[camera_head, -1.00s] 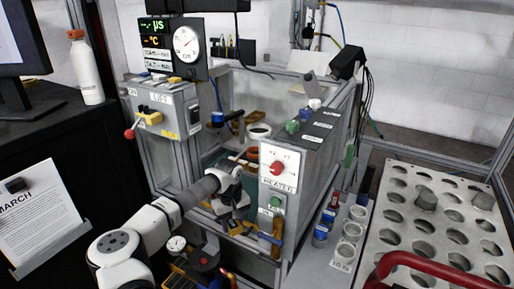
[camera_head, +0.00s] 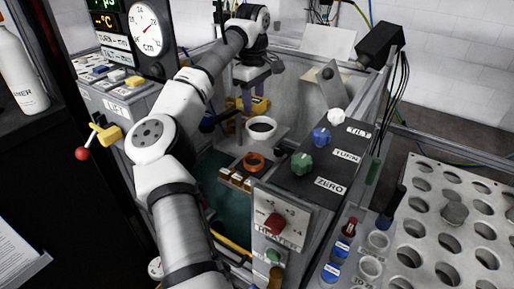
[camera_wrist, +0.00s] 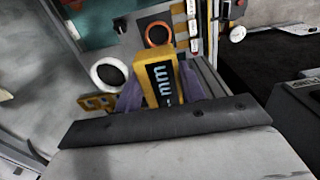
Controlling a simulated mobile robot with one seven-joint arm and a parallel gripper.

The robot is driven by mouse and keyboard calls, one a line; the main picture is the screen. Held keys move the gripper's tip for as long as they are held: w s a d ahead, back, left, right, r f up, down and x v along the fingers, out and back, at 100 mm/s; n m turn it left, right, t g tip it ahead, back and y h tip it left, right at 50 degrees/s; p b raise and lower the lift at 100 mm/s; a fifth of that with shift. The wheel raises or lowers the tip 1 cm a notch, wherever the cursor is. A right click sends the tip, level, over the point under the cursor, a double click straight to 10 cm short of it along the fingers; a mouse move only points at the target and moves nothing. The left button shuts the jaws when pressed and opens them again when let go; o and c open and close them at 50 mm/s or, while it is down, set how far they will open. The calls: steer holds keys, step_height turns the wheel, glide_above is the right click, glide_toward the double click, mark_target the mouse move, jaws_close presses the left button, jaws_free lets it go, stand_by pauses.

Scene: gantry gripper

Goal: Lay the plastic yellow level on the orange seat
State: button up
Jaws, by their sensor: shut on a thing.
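My gripper (camera_head: 254,92) hangs over the back part of the tank, its two bluish-purple fingers pointing down. It is shut on the yellow level (camera_wrist: 164,68), a yellow block with a black panel marked "mm". The level also shows between and behind the fingers in the head view (camera_head: 260,104). The orange seat (camera_head: 254,162) is an orange ring with a dark middle, lower and nearer the front of the tank. In the wrist view the orange seat (camera_wrist: 158,34) appears beyond the level, apart from it. The gripper's height above the seat is hard to tell.
A white ring-shaped cup (camera_head: 262,129) with a dark inside stands between the gripper and the seat. A sloped black panel with knobs (camera_head: 318,165) borders the tank on the right. A dial gauge (camera_head: 148,30) stands at the left. A perforated tray (camera_head: 455,235) lies far right.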

steer(key=shift+w+d+r, duration=0.2)
steer(key=shift+r, duration=0.2)
step_height(320, 180, down, 20)
steer(key=p, duration=0.4)
steer(key=shift+r, duration=0.2)
steer(key=shift+f, duration=0.2)
steer(key=o, duration=1.1)
steer(key=shift+c, duration=0.2)
steer(key=shift+r, duration=0.15)
step_height(320, 180, up, 12)
steer(key=b, duration=0.2)
steer(key=shift+b, duration=0.3)
